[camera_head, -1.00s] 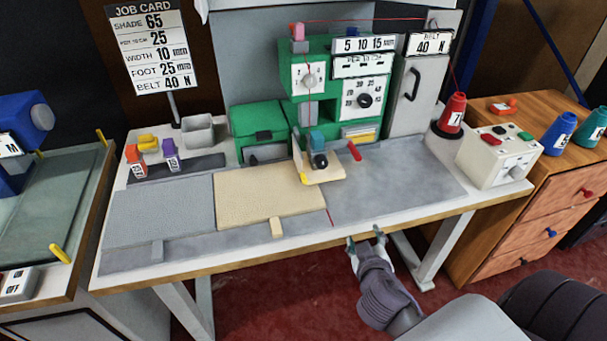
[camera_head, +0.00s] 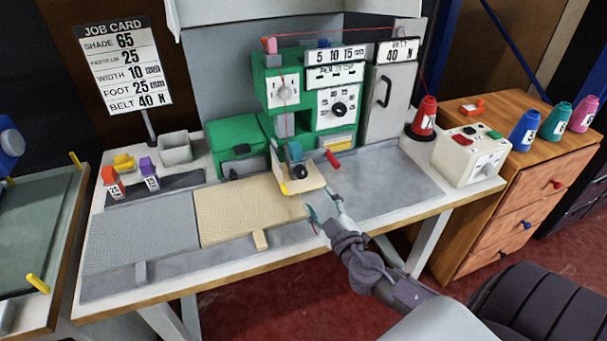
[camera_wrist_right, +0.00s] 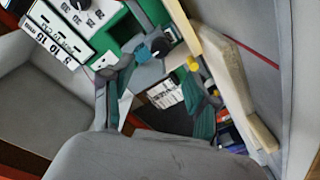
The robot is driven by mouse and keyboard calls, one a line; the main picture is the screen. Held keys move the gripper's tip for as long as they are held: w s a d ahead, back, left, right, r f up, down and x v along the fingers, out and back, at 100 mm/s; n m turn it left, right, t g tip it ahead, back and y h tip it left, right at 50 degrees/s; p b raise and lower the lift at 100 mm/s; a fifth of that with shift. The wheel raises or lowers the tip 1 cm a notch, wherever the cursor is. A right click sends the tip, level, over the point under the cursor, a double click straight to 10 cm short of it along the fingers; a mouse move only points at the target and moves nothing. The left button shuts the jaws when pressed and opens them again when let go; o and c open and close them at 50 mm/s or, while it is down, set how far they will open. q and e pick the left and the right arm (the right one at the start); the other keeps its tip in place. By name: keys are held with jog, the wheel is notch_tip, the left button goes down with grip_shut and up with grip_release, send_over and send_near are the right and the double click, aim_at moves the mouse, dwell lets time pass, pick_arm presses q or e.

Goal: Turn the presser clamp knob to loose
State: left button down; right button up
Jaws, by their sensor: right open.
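The presser clamp is a teal block (camera_head: 293,152) on the front of the green machine (camera_head: 285,97), above a small cream plate (camera_head: 305,184). A dark round knob (camera_head: 301,171) faces forward on it. What looks like the same knob shows near the top middle of the right wrist view (camera_wrist_right: 158,45), beyond the fingertips. My right gripper (camera_head: 322,205) is open and empty, just in front of and right of the plate, apart from the knob. Its two teal-padded fingers also frame the right wrist view (camera_wrist_right: 160,70). Any setting mark on the knob is too small to read. My left gripper is out of view.
A red lever (camera_head: 332,159) sticks out right of the clamp. A beige rug piece (camera_head: 235,212) lies on the table to the left. A red thread cone (camera_head: 424,117) and a white control box (camera_head: 470,157) stand at right. The grey tabletop (camera_head: 395,180) is clear at right.

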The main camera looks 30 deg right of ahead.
aim_at(303, 176)
jog(key=w, duration=0.3)
jog(key=w+d+p, duration=0.1)
jog(key=w, duration=0.3)
jog(key=w+d, duration=0.1)
jog(key=w, duration=0.2)
jog(key=shift+w, duration=0.2)
grip_shut()
